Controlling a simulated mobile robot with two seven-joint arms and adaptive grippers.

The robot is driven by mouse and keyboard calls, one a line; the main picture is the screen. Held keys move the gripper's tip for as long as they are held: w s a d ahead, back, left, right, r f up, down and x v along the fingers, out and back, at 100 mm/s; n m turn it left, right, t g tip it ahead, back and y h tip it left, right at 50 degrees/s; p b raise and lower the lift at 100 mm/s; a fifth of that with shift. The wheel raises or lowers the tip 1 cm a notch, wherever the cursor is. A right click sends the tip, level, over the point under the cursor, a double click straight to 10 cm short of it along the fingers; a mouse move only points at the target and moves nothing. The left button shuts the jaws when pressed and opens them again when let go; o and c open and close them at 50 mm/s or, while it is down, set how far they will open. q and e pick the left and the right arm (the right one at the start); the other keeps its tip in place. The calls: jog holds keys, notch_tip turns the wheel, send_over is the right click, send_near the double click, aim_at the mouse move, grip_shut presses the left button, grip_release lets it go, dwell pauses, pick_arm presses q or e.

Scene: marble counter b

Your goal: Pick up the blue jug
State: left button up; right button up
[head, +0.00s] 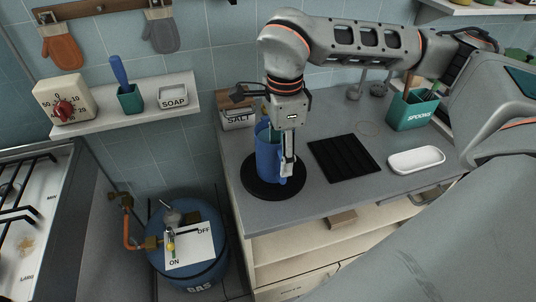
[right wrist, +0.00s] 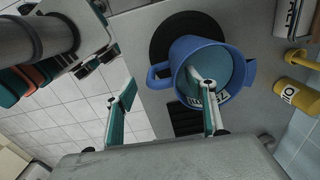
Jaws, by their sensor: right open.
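The blue jug (head: 264,158) stands upright on a round black mat (head: 262,190) near the counter's left edge. In the right wrist view I look down into the jug (right wrist: 180,62), whose handle sticks out to the left. My right gripper (head: 285,160) points down at the jug from above and partly hides it in the head view. It is open. In the right wrist view (right wrist: 162,98) one finger overlaps the jug's mouth and the other is left of the handle, apart from it. Whether the first finger is inside or touching is unclear. My left gripper is not in view.
A black ribbed mat (head: 344,158) and a white dish (head: 416,160) lie right of the jug. A salt box (head: 237,118) stands behind it and a green spoon holder (head: 413,110) at the back right. A blue gas cylinder (head: 190,275) stands below, left of the counter edge.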

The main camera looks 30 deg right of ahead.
jog(key=f, duration=0.2)
jog(key=shift+s+d+f, duration=0.1)
jog(key=shift+s+f, duration=0.15)
jog(key=shift+f, duration=0.1)
jog(key=shift+w+d+f+p, duration=0.1)
jog(key=shift+f+p, duration=0.2)
jog(key=shift+f, duration=1.1)
jog(key=shift+w+d+f+p, duration=0.1)
jog(key=shift+f+p, duration=0.15)
jog(key=shift+f, duration=1.1)
grip_shut()
